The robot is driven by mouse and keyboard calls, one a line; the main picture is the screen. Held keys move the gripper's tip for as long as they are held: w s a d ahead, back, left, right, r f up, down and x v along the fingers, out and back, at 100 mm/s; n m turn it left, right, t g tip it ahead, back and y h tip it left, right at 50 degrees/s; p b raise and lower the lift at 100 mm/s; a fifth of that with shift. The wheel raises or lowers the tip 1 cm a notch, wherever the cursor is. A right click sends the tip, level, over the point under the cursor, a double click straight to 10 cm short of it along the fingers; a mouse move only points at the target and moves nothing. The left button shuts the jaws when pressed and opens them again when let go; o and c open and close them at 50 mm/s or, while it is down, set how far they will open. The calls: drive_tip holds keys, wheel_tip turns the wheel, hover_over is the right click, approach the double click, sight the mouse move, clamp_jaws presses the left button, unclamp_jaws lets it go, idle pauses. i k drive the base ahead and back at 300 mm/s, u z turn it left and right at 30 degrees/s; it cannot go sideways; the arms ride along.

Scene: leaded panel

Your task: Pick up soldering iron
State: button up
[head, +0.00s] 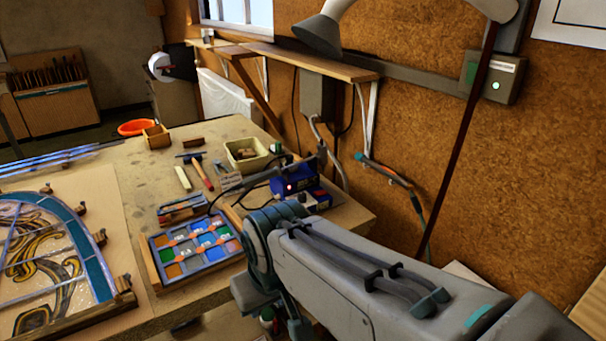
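No soldering iron can be made out for certain. A blue soldering station (292,182) stands at the right end of the workbench, close to the wall. A dark, thin rod or cable (255,188) runs from beside it toward the left; I cannot tell whether it is the iron. A slim orange and grey tool (385,171) with a cable is at the wall right of the bench; its kind is unclear. My arm reaches in from the lower right and bends down at the bench's front edge, right of the glass tray. My gripper is not visible.
A tray of coloured glass pieces (196,247) lies near the bench's front edge. A leaded panel (45,262) fills the left. A hammer (201,172) and a cream bin (246,154) lie behind. A lamp (318,36) hangs above. Some bare bench (130,180) shows mid-left.

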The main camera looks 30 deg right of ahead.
sight(322, 154)
drive_tip(key=z, duration=0.3)
drive_tip(key=i, duration=0.95)
